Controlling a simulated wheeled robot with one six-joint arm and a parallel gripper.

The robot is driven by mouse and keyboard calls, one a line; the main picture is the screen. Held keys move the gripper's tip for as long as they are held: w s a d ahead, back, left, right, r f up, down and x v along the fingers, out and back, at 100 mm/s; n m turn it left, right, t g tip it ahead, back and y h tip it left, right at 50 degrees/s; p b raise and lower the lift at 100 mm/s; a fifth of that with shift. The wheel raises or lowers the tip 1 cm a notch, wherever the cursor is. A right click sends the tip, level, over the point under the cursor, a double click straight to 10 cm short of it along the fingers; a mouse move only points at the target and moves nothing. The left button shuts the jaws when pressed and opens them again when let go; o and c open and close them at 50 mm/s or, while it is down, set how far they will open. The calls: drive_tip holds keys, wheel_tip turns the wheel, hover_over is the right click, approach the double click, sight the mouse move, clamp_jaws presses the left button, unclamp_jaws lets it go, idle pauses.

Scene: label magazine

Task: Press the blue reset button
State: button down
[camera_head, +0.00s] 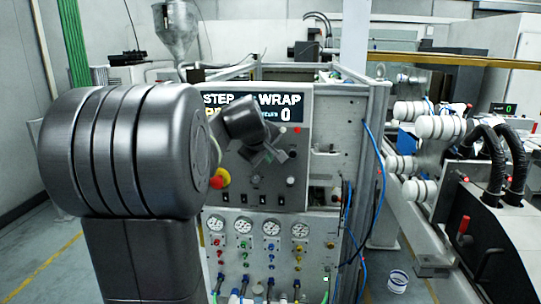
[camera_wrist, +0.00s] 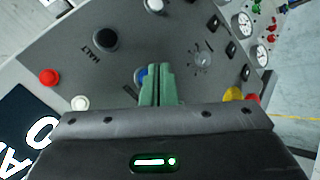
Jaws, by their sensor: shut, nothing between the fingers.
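The blue button (camera_wrist: 140,73) is on the grey control panel (camera_wrist: 120,75) in the wrist view. Only its left part shows; the rest is hidden behind the green fingers of my gripper (camera_wrist: 158,70). The fingers are together with nothing between them, and their tips overlap the button's right side in the picture. I cannot tell whether they touch it. In the head view my gripper (camera_head: 265,156) is in front of the panel below the display sign, and I cannot make out the blue button there.
Around the blue button are a red button (camera_wrist: 49,77), a white button (camera_wrist: 80,102), a black knob (camera_wrist: 105,39) and a dial (camera_wrist: 202,55). A red emergency stop (camera_head: 220,178) with yellow sits at the panel's left. Gauges (camera_head: 243,225) and hoses lie below.

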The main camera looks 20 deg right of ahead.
drive_tip(key=s+a, duration=0.1)
drive_tip(key=s+b, duration=0.1)
drive_tip(key=s+a, duration=0.1)
drive_tip(key=s, duration=0.1)
drive_tip(key=shift+s+a+b, duration=0.1)
drive_tip(key=shift+a+b, duration=0.2)
drive_tip(key=shift+d, duration=0.1)
idle(0.5)
drive_tip(key=s+a, duration=0.1)
drive_tip(key=s+a+b, duration=0.1)
drive_tip(key=s, duration=0.1)
drive_tip(key=shift+s+a+f, duration=0.1)
drive_tip(key=shift+s, duration=0.05)
idle(0.4)
